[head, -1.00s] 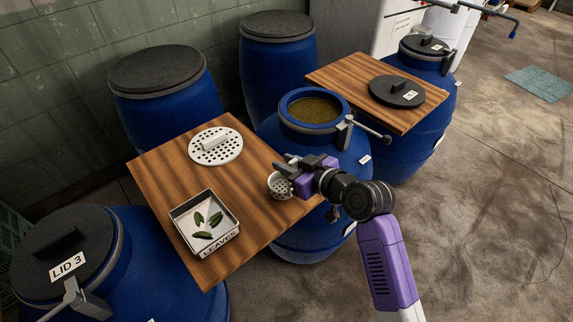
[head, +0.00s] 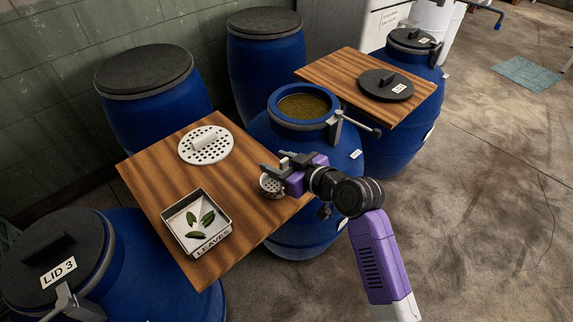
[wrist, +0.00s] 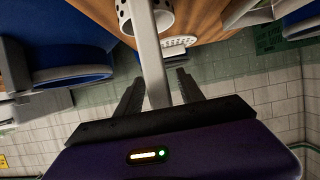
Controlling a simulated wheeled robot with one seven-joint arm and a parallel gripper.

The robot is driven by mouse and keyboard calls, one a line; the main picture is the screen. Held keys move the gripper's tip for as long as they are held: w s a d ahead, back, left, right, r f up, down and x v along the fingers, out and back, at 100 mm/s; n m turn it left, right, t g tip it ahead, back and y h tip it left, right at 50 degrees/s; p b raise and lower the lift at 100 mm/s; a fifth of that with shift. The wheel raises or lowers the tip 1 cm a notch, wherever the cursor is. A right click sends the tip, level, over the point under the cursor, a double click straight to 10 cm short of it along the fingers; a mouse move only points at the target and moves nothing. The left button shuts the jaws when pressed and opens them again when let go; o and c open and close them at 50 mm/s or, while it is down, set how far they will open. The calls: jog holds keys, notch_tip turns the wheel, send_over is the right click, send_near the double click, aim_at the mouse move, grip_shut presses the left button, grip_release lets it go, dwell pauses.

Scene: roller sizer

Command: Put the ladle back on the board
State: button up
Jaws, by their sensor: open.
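The ladle is a pale perforated cup (head: 270,187) with a straight handle. In the head view its cup sits at the right edge of the left wooden board (head: 165,190), partly hidden by my gripper (head: 274,163). In the wrist view the cup (wrist: 165,20) is at the top, and the flat grey handle (wrist: 150,65) runs down between my two fingers. My gripper (wrist: 158,92) is open, with gaps visible on both sides of the handle. Whether the cup rests on the board or hangs just above it, I cannot tell.
The board also holds a white perforated lid (head: 206,146) and a LEAVES tray (head: 223,240). An open blue barrel of brownish liquid (head: 303,106) with a clamp arm (head: 350,121) stands behind my gripper. A second board (head: 330,74) carries a black lid (head: 386,87).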

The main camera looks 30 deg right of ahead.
jog(key=shift+s+d+r, duration=0.15)
jog(key=shift+s, duration=0.15)
jog(key=b+v, duration=0.1)
jog(key=v, duration=1)
jog(key=shift+r, duration=0.15)
jog(key=shift+s, duration=0.15)
jog(key=s+f+m+h, duration=0.2)
jog(key=s+f, duration=0.2)
jog(key=s, duration=0.4)
jog(key=s+f+m+h, duration=0.2)
jog(key=s+f, duration=0.3)
jog(key=s, duration=0.2)
jog(key=s+a+r+t, duration=0.1)
jog(key=s+r, duration=0.2)
jog(key=s, duration=0.5)
jog(key=s+a+r, duration=0.2)
jog(key=s+r, duration=0.1)
jog(key=s, duration=0.6)
jog(key=shift+a+r+t, duration=0.25)
jog(key=shift+t, duration=0.15)
